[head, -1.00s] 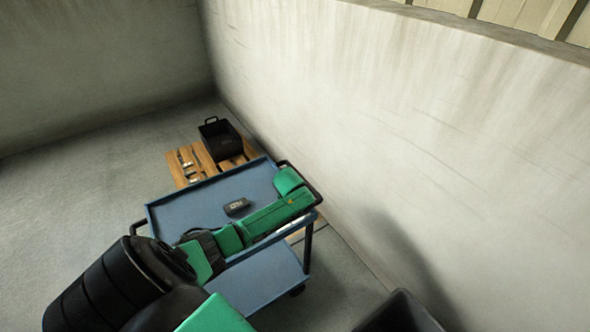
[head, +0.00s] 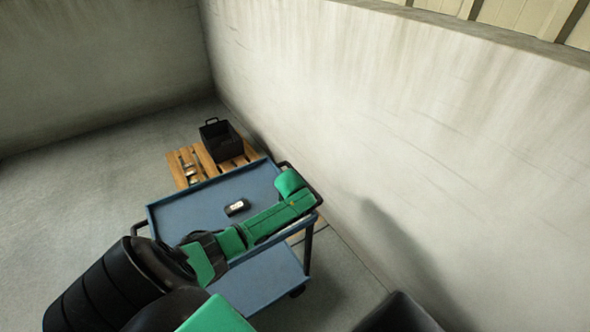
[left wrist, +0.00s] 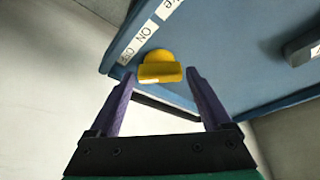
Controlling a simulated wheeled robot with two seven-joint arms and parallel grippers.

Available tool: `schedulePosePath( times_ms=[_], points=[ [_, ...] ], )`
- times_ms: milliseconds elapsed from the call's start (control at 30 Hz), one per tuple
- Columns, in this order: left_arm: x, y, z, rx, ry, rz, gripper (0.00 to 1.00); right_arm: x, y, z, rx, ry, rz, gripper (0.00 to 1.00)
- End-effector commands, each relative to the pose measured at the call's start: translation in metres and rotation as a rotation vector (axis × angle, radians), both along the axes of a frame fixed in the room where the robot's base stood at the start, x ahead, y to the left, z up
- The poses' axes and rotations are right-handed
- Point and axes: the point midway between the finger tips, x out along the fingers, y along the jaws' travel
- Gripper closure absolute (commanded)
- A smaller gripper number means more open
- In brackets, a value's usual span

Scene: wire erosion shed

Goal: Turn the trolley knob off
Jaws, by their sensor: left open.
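The yellow trolley knob (left wrist: 158,62) sits on the blue edge of the trolley (head: 183,209), beside a white strip (left wrist: 140,42) lettered ON and OFF. A small pale mark shows low on the knob, but I cannot tell its setting. My left gripper (left wrist: 161,75) is open, its two purple fingers on either side of the knob's near end, with gaps showing; it is not closed on it. In the head view my green left arm reaches across the trolley to its right corner, hiding the knob and the fingers. My right gripper is out of view.
A small black device (head: 237,207) lies on the trolley top; a dark item (left wrist: 303,48) shows in the wrist view. A black crate (head: 222,146) stands on a wooden pallet (head: 184,163) behind. A concrete wall (head: 400,150) runs close along the right.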

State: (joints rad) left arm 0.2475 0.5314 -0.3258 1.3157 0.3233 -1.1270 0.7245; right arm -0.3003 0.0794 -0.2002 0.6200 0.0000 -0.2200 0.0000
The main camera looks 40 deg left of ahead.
Motion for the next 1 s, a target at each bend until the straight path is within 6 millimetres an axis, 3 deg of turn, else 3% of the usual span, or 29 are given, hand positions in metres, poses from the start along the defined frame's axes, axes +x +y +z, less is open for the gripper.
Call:
schedulePosePath(
  times_ms=[167,500,600,1000],
  points=[
    [-0.007,-0.004,0.023,0.0,-0.002,-0.001,0.18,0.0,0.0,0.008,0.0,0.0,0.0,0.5],
    [-0.038,-0.022,0.107,0.0,-0.004,-0.001,0.18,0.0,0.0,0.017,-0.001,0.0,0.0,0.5],
    [-0.044,-0.025,0.124,-0.001,-0.003,0.0,0.18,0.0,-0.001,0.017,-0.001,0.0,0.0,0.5],
    [-0.048,-0.027,0.132,0.0,0.0,0.001,0.18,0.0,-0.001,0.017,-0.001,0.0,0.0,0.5]
  ],
)
